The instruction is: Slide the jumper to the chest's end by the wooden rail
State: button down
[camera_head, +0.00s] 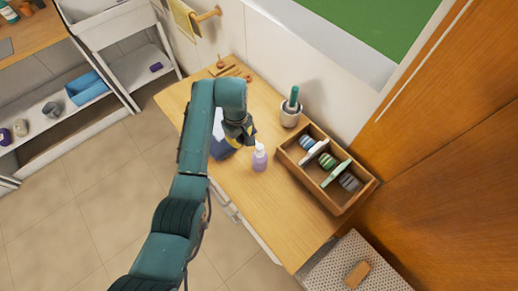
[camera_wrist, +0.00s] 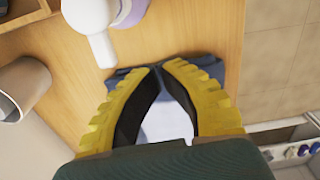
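The jumper (camera_head: 220,149) is a folded dark blue cloth lying on the chest's wooden top (camera_head: 262,207), left of the middle. A pale patch shows beside it, partly behind my arm. My gripper (camera_head: 246,143) is low over the jumper's right side. In the wrist view, the yellow fingertips (camera_wrist: 158,68) are together at the blue-grey cloth (camera_wrist: 208,67), with a pale surface visible between the fingers. I cannot tell whether any cloth is pinched. The wooden rail (camera_head: 207,15), with a yellowish towel, is on the wall beyond the chest's far end.
A lilac pump bottle (camera_head: 260,160) stands close right of my gripper. A cup with a green-topped item (camera_head: 291,111) and a wooden divided box (camera_head: 347,201) are further right. Small wooden items (camera_head: 228,71) lie at the far end. The near front top is clear.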

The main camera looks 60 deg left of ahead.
aim_at(242, 156)
notch_tip(242, 156, down, 9)
jog(key=shift+f, duration=0.1)
jog(key=shift+s, duration=0.1)
dwell(0.3)
